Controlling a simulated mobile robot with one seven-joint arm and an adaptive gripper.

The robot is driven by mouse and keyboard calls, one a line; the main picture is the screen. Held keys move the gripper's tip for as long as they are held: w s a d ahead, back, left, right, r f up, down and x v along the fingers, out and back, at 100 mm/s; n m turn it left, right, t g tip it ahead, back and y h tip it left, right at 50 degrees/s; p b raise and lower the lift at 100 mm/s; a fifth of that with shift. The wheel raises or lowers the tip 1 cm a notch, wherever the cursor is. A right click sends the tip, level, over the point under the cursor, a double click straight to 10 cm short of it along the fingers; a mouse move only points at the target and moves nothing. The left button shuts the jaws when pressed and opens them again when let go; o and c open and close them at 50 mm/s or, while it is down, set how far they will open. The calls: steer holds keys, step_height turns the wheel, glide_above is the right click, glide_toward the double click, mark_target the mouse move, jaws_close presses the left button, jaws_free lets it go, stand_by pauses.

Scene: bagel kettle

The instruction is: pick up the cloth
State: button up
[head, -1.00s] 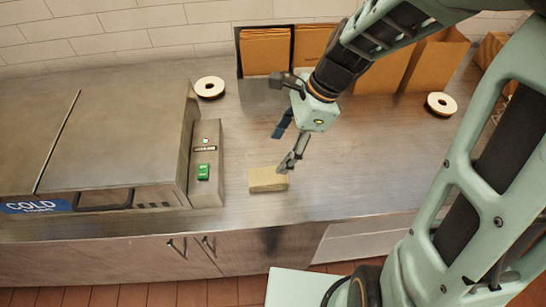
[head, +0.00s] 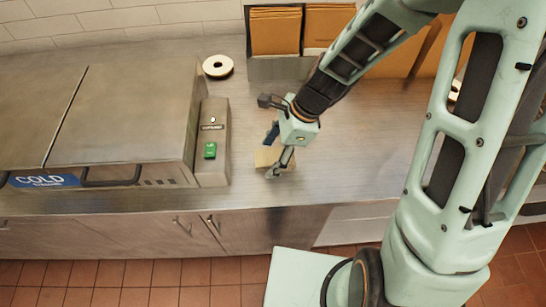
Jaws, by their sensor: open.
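The cloth (head: 263,157) is a small tan, block-shaped folded piece on the steel counter, in the middle of the head view. My gripper (head: 269,159) is low over it and partly hides it. The jaws are open. A dark bluish finger shows at the cloth's far side and a grey finger at its near side. The cloth appears between them or just below. I cannot tell whether either finger touches it.
A steel unit marked COLD (head: 120,125), with a handle and a control panel (head: 211,150), stands to the left. Brown paper bags (head: 275,32) stand in a metal holder at the back. The counter's front edge (head: 150,212) is close.

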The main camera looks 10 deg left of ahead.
steer(key=shift+f, duration=0.25)
stand_by(0.5)
steer(key=c, duration=1.2)
steer(key=shift+o, duration=0.2)
steer(key=shift+r, duration=0.1)
